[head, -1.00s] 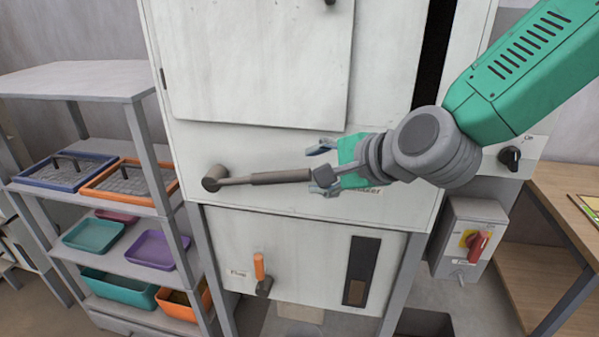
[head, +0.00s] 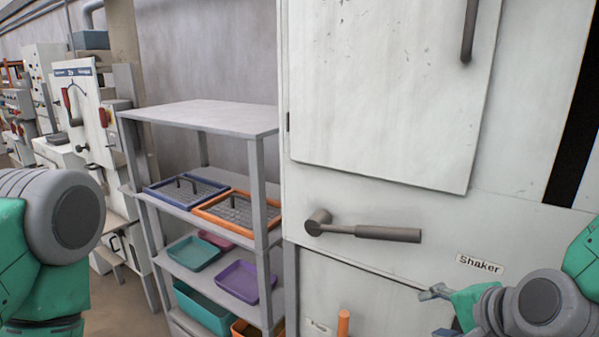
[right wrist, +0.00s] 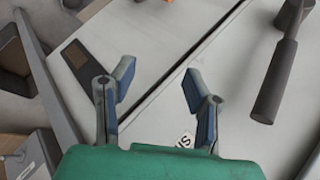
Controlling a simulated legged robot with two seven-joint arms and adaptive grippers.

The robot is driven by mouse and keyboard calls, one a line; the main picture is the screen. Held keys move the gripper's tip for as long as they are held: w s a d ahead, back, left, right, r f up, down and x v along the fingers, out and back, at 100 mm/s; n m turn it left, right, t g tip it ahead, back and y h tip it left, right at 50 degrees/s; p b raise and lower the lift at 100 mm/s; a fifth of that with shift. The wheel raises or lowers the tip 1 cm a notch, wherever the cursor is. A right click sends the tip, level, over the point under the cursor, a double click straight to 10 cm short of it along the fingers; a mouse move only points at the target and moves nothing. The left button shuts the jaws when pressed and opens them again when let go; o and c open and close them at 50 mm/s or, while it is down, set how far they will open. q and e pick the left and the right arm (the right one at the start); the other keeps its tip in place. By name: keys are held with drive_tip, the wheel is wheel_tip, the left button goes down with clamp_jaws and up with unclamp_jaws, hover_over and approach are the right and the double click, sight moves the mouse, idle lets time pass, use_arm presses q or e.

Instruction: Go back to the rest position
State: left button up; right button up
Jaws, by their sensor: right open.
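My right gripper (head: 440,312) is at the lower right of the head view, in front of the white cabinet (head: 400,90) and below its "Shaker" label (head: 480,265). In the right wrist view its two fingers (right wrist: 160,95) are apart with nothing between them. The grey shaker handle (head: 375,232) points to the right on the cabinet, clear of the gripper; it also shows in the right wrist view (right wrist: 275,80). My left arm shows at the left edge of the head view, but its gripper is out of the picture.
A grey shelf rack (head: 205,118) stands left of the cabinet, with a blue-framed sieve (head: 185,190), an orange-framed sieve (head: 236,212), a purple tray (head: 240,280) and teal trays (head: 193,252). An orange-gripped handle (head: 343,322) is low on the cabinet. Other machines stand far left.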

drive_tip(key=s+d+f+n+g+b, duration=0.1)
drive_tip(key=s+f+n, duration=0.4)
drive_tip(key=f, duration=0.6)
drive_tip(key=s+d+f+n+g+h+b, duration=0.1)
drive_tip(key=s+f+n+g+b, duration=0.3)
drive_tip(key=s+f, duration=0.6)
drive_tip(key=s+d+f+n+g+h+b, duration=0.1)
drive_tip(key=s+f+n, duration=0.4)
drive_tip(key=f, duration=0.8)
drive_tip(key=s+d+g+b, duration=0.1)
drive_tip(key=s, duration=0.2)
drive_tip(key=shift+s+d+f+n+g, duration=0.2)
drive_tip(key=shift+s+f+n+g, duration=0.05)
drive_tip(key=shift+f+n+g, duration=0.15)
drive_tip(key=shift+w, duration=0.15)
